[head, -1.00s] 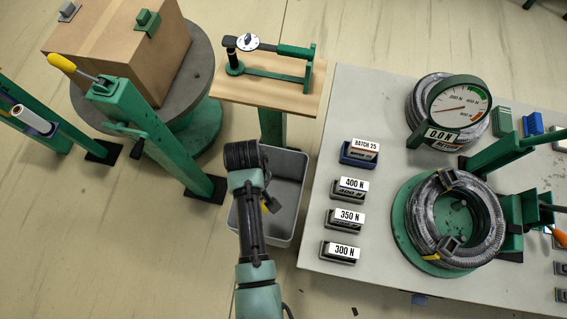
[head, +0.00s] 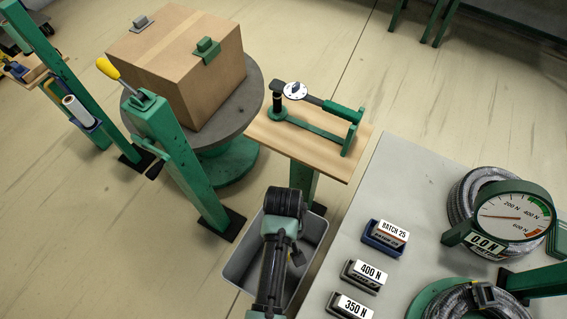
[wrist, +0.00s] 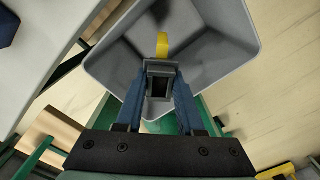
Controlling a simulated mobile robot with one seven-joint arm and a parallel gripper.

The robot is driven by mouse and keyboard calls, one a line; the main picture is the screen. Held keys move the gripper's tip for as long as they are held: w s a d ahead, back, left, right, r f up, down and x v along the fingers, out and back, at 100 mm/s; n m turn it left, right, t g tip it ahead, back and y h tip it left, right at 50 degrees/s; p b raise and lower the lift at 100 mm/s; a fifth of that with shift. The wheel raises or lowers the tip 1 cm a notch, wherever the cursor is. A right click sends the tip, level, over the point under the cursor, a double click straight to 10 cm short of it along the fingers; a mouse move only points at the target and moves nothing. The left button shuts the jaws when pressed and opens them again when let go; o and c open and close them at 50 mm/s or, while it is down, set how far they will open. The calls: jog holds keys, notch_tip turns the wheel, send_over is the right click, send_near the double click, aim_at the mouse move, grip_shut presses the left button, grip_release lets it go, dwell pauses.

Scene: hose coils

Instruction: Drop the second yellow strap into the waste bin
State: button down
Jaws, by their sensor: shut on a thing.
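My gripper (wrist: 160,76) is shut on a strap with a yellow end (wrist: 162,44) and a dark grey buckle, seen in the wrist view. The yellow end points away from the jaws. The grey waste bin (wrist: 228,48) opens beneath it, and the strap appears over the bin's inside, apart from its walls. In the head view the bin (head: 237,272) stands on the floor between the wooden stand and the grey table, and my arm hides much of it. Dark shapes lie in the bin; I cannot tell what they are.
The grey table (head: 405,205) with label blocks, a force dial (head: 510,218) and hose coils is close on the right. A wooden stand (head: 330,160) is behind the bin. A green post (head: 185,165) and a carton (head: 185,65) on a drum are left.

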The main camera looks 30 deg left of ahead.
jog(key=shift+f, duration=0.45)
jog(key=shift+c, duration=2.2)
grip_release()
jog(key=shift+r, duration=0.2)
notch_tip(320, 180, up, 13)
jog(key=shift+f, duration=0.15)
jog(key=shift+w, duration=0.1)
